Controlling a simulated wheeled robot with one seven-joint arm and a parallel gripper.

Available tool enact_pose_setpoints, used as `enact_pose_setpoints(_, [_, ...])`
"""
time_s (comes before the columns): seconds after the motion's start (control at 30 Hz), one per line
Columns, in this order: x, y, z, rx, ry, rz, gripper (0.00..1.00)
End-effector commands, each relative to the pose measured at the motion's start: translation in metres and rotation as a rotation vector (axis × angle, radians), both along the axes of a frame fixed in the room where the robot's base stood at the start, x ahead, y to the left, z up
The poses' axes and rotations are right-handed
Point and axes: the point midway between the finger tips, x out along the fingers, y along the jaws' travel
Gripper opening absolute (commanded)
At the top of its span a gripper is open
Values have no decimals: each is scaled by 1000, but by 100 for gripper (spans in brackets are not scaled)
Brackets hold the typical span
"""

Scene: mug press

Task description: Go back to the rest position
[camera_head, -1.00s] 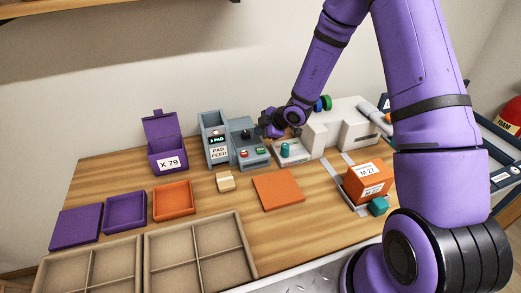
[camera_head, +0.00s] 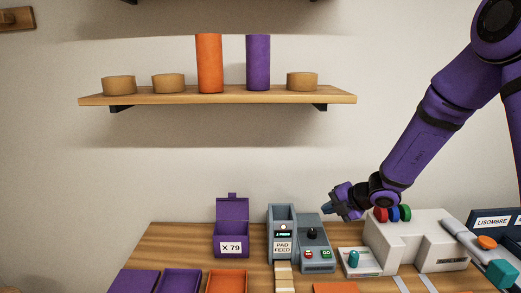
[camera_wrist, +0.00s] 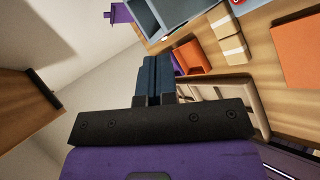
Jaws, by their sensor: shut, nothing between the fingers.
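My gripper (camera_head: 336,205) hangs in the air above the back of the table, just left of the white machine. In the wrist view its two dark fingers (camera_wrist: 154,72) lie side by side, closed, with nothing held. My purple arm comes down from the upper right in the head view.
Below my gripper are the pad feeder (camera_head: 282,232), the button box (camera_head: 314,243) and the white press (camera_head: 415,240). A purple bin marked X 79 (camera_head: 232,245) stands to the left. A wall shelf (camera_head: 215,97) carries cylinders and round pieces.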

Motion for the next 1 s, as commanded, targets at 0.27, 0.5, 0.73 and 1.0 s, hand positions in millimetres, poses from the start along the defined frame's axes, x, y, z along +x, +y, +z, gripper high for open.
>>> enact_pose_setpoints(0.27, [-48,14,84,-325,-407,537,0])
enact_pose_setpoints(0.5, [-101,16,137,-612,-736,997,0])
enact_pose_setpoints(0.73, [-158,9,175,-880,-1018,1444,0])
enact_pose_setpoints(1.0, [-224,-12,206,-1174,-1283,1993,0])
